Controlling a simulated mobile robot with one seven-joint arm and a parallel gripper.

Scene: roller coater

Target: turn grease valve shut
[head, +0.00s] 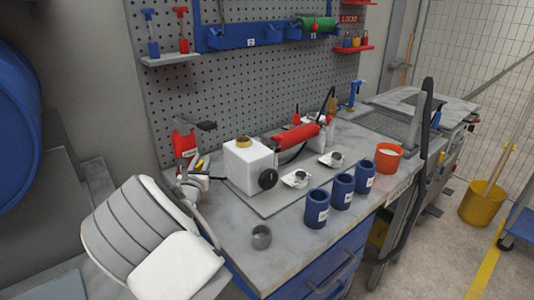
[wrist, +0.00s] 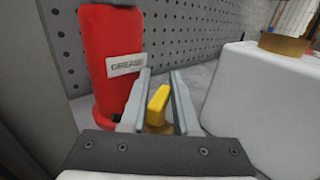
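The grease canister (head: 184,143) is red and stands upright at the back left of the bench. It fills the left of the wrist view (wrist: 108,60), with a white label reading GREASE. The yellow valve handle (wrist: 158,104) is a small bar on a brass-coloured base, low beside the canister. It also shows as a small yellow spot in the head view (head: 200,163). My gripper (wrist: 160,76) is open, with one finger on each side of the yellow handle. Gaps show between the handle and both fingers. The lower part of the valve is hidden behind my gripper body.
A white box-shaped tank (head: 247,165) with a brass cap stands close right of my gripper. A perforated panel (head: 240,85) rises behind. A red roller (head: 296,137), several blue cups (head: 317,208) and an orange cup (head: 388,158) are further right.

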